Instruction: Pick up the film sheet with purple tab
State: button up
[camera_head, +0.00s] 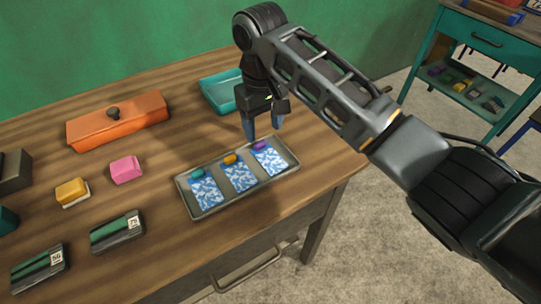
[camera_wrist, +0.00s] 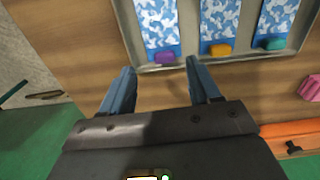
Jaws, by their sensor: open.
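The film sheet with purple tab (camera_head: 269,160) lies at the right end of a grey metal tray (camera_head: 183,186), beside a sheet with an orange tab (camera_head: 239,176) and one with a teal tab (camera_head: 207,193). All are blue and white patterned. In the wrist view the purple tab (camera_wrist: 165,58) is at the tray's near rim, just beyond my fingertips. My gripper (camera_head: 264,136) is open and empty, above the table behind the tray, near the purple-tab sheet. In the wrist view its two blue fingers (camera_wrist: 162,64) point toward the tray.
A teal tray (camera_head: 222,94) stands behind my gripper. An orange lidded box (camera_head: 117,120), a pink block (camera_head: 125,169), a yellow block (camera_head: 72,191) and dark labelled boxes (camera_head: 117,230) lie to the left. The table's front edge is close to the metal tray.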

aim_at(261, 145)
jog(key=f, duration=0.5)
jog(key=shift+s+a+p, duration=0.15)
jog(key=shift+a+p, duration=0.05)
jog(key=shift+p, duration=0.2)
jog(key=c, duration=0.7)
